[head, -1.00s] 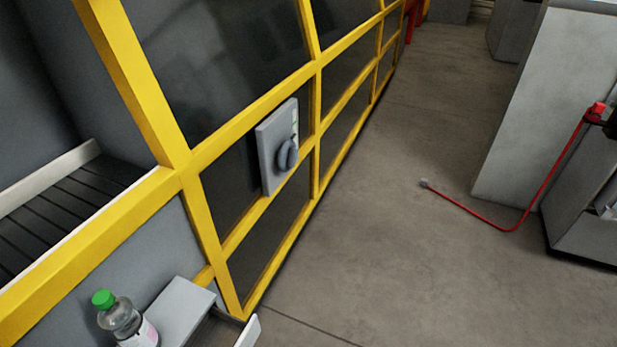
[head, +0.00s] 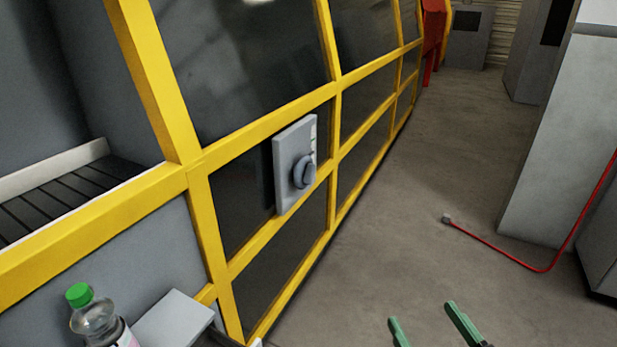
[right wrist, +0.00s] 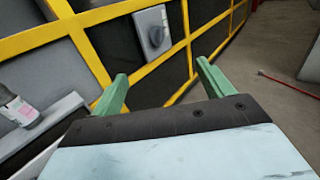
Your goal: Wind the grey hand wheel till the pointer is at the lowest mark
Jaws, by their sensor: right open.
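The grey hand wheel (head: 303,171) sits on a light grey panel (head: 287,180) fixed to the yellow-framed machine. In the right wrist view the wheel (right wrist: 155,37) shows ahead, beyond the fingers. A pale strip (head: 313,138) shows on the panel above the wheel; the pointer and marks are too small to tell. My right gripper (head: 432,325) enters at the bottom of the head view with green fingers apart. In the right wrist view the gripper (right wrist: 162,85) is open and empty, well short of the wheel. My left gripper is out of view.
A bottle with a green cap (head: 92,312) stands at lower left beside a grey box (head: 173,322). A yellow frame (head: 190,170) with dark panes runs along the machine. A red cable (head: 500,257) lies on the floor at right. The floor between is clear.

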